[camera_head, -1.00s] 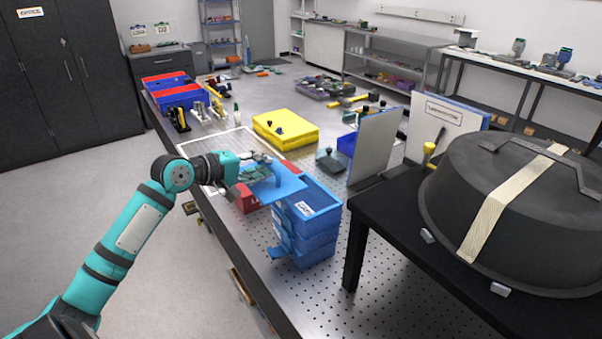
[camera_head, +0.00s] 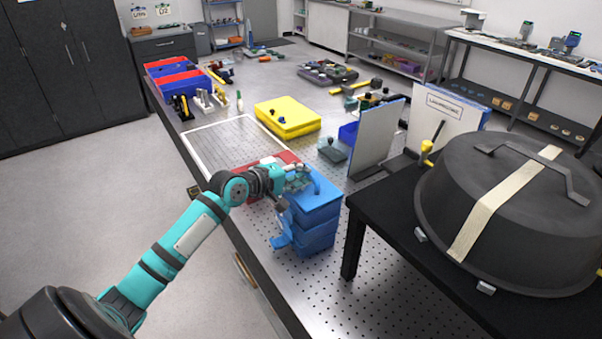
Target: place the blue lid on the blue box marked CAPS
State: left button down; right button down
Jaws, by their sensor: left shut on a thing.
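The blue lid (camera_head: 322,194) lies level over the top of the blue box (camera_head: 318,236), roughly lined up with it. I cannot tell whether it rests on the rim or sits just above it. The box stands as the top of a blue stack on the perforated table, and its CAPS label is not readable now. My left gripper (camera_head: 303,180) is shut on the lid's upper side. The gripper and lid hide the box's opening. My right gripper is not in view.
A red case (camera_head: 258,163) lies just behind my left gripper. A grey upright panel (camera_head: 376,141) and a black stand with a large dark dome (camera_head: 510,205) are close on the right. A yellow case (camera_head: 287,117) lies farther back. The table (camera_head: 300,285) in front is clear.

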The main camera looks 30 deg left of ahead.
pick_arm(q)
jog(key=c, duration=1.5)
grip_release()
jog(key=shift+f, duration=0.1)
jog(key=shift+o, duration=0.9)
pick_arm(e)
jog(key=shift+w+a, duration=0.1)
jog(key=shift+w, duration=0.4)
